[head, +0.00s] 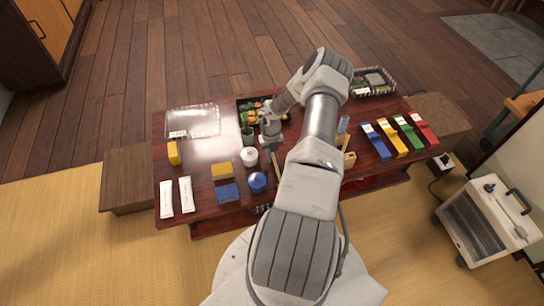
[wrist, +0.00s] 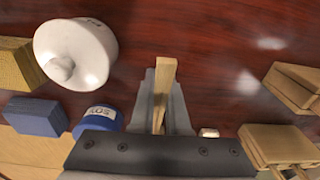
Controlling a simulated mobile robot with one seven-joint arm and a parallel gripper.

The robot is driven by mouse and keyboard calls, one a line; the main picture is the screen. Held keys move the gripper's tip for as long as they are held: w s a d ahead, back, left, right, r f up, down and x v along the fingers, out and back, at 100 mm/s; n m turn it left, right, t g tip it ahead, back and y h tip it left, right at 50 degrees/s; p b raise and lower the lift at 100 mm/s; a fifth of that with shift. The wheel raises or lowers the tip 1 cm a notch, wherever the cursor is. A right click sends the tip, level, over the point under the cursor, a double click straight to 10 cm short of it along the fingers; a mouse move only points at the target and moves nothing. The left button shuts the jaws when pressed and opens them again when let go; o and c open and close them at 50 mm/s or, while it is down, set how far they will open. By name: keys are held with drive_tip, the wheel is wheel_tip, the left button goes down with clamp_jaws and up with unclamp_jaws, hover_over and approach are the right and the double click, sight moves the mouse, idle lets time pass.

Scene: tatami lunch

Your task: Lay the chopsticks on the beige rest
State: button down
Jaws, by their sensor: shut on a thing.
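My gripper (head: 271,146) is over the middle of the dark red table, left of my arm in the head view. In the wrist view, my gripper (wrist: 162,110) is shut on the pale wooden chopsticks (wrist: 164,80), which stick out between the fingers. In the head view the chopsticks (head: 277,166) show as a thin tan strip below the gripper. A small beige piece (wrist: 209,132), which looks like the rest, lies just right of the fingers in the wrist view, partly cut off by the gripper body. I cannot make it out in the head view.
A white lidded pot (head: 249,156) and a blue round jar (head: 257,182) stand close left of the gripper. Wooden pieces (wrist: 290,85) lie to the right. Several coloured boxes (head: 390,137) line the table's right side. Bare table (wrist: 190,40) shows ahead of the fingers.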

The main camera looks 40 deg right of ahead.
drive_tip(key=shift+c, duration=1.8)
unclamp_jaws()
drive_tip(key=shift+r+p, duration=2.9)
drive_tip(key=shift+r, duration=0.65)
